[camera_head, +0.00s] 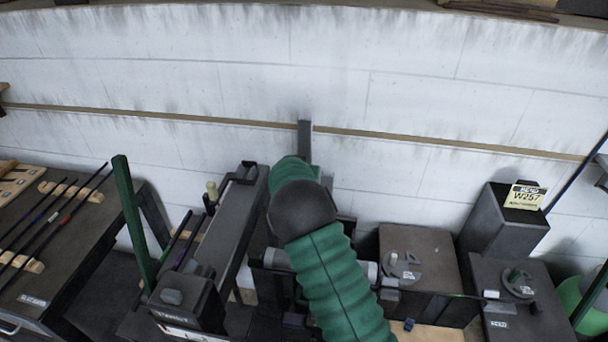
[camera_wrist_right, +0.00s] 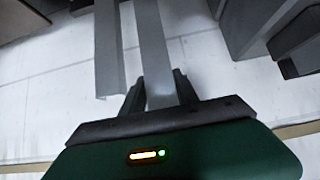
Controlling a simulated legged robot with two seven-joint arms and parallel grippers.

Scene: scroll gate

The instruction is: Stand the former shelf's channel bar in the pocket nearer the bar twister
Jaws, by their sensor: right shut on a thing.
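My right gripper (camera_wrist_right: 158,88) is shut on a grey bar (camera_wrist_right: 153,45), which runs away from between the fingers in the right wrist view. In the head view my green right sleeve and dark wrist hide this gripper; the upper end of a grey bar (camera_head: 305,140) shows just beyond it. A second grey, channel-shaped piece (camera_wrist_right: 108,50) runs beside the held bar in the wrist view. The bar twister (camera_head: 185,298), a dark machine labelled TWIST, stands left of my arm. I cannot make out the pockets; my arm covers much of that area. My left gripper is not in view.
A dark bench (camera_head: 30,300) at the left carries several thin rods on wooden racks. A green post (camera_head: 133,220) stands beside it. Dark machines stand at the right, one with a yellow BEND sign (camera_head: 524,197). A pale wall (camera_head: 320,80) closes the back.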

